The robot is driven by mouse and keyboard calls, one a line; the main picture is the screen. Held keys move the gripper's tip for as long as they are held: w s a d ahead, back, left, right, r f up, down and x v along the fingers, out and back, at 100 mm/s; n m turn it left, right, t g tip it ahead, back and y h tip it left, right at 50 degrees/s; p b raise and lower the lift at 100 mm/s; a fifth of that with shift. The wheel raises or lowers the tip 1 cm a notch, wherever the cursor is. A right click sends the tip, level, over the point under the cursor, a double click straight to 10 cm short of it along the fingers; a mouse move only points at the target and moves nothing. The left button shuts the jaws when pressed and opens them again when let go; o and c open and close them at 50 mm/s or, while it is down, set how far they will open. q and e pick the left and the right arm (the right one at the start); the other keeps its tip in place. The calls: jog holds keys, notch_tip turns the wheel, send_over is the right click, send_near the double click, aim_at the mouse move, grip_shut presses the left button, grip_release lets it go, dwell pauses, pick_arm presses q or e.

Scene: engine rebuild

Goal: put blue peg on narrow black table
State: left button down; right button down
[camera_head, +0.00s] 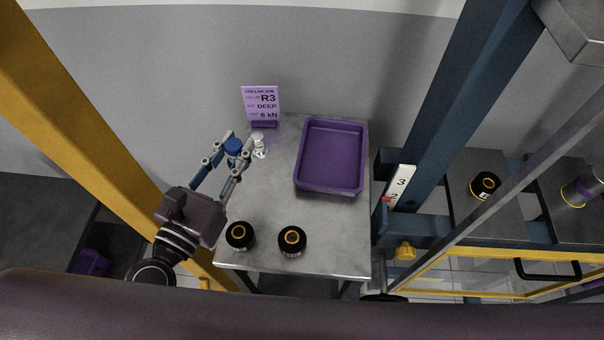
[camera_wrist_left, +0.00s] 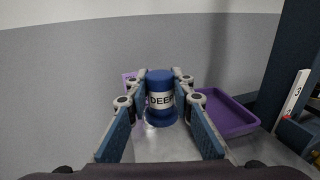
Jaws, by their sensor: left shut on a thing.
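The blue peg (camera_head: 234,146) has a white band reading "DEEP" that shows in the left wrist view (camera_wrist_left: 161,98). My left gripper (camera_head: 236,152) is shut on it and holds it upright over the far left part of the grey metal table (camera_head: 265,195). I cannot tell which surface is the narrow black table; dark tabletops (camera_head: 462,165) show at the right, behind blue and grey beams. My right gripper is not in view.
A purple tray (camera_head: 301,170) lies empty on the grey table. A purple "R3 DEEP 6 kN" sign (camera_head: 262,101) stands at its back, near a small shiny object (camera_head: 260,152). A yellow post (camera_head: 80,120) stands left.

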pick_arm(q)
jog(key=w+r+m+g+h+p, duration=0.2)
jog(key=w+r+m+h+p, duration=0.15)
jog(key=w+r, duration=0.2)
jog(key=b, duration=0.8)
send_over(256, 177)
notch_tip(256, 177, down, 14)
jog(key=shift+n+h, duration=0.25)
jog(key=shift+h, duration=0.1)
jog(key=shift+w+f+b, duration=0.1)
jog(key=shift+f+b, duration=1.2)
jog(key=shift+f, duration=1.2)
